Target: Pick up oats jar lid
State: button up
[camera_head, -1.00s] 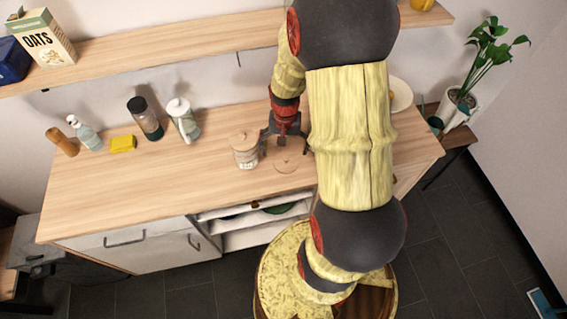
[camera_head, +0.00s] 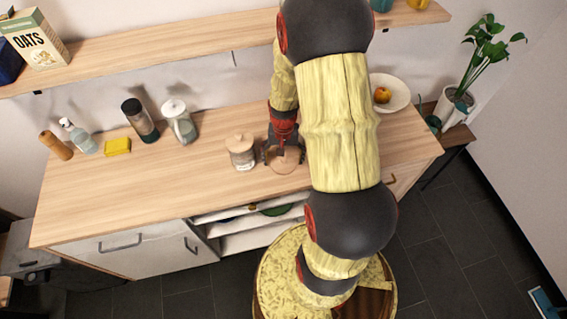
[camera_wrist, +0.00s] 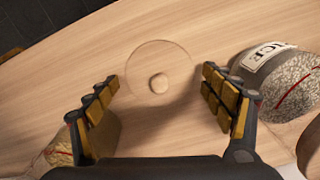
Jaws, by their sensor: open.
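A round lid (camera_wrist: 158,56) with a small knob lies flat on the wooden counter; its colour nearly matches the wood. It also shows in the head view (camera_head: 285,166), to the right of a lidded jar. My gripper (camera_wrist: 160,80) is open, pointing down, with one padded finger on each side of the lid's knob and nothing held. In the head view my gripper (camera_head: 284,153) is just over the lid; I cannot tell whether it touches. A jar of tan flakes (camera_wrist: 58,150), possibly oats, is partly hidden behind the left finger.
The lidded jar (camera_head: 241,155) stands close beside my gripper; the wrist view shows its label (camera_wrist: 268,54) ending in "ICE". A bowl (camera_head: 400,92) with fruit stands at the back right. A sponge (camera_head: 117,146) and bottles stand left. The counter's front left is clear.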

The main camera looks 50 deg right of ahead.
jog(key=shift+a, duration=0.1)
jog(key=c, duration=1)
jog(key=shift+s+f, duration=0.1)
jog(key=shift+s, duration=0.05)
jog(key=c, duration=0.4)
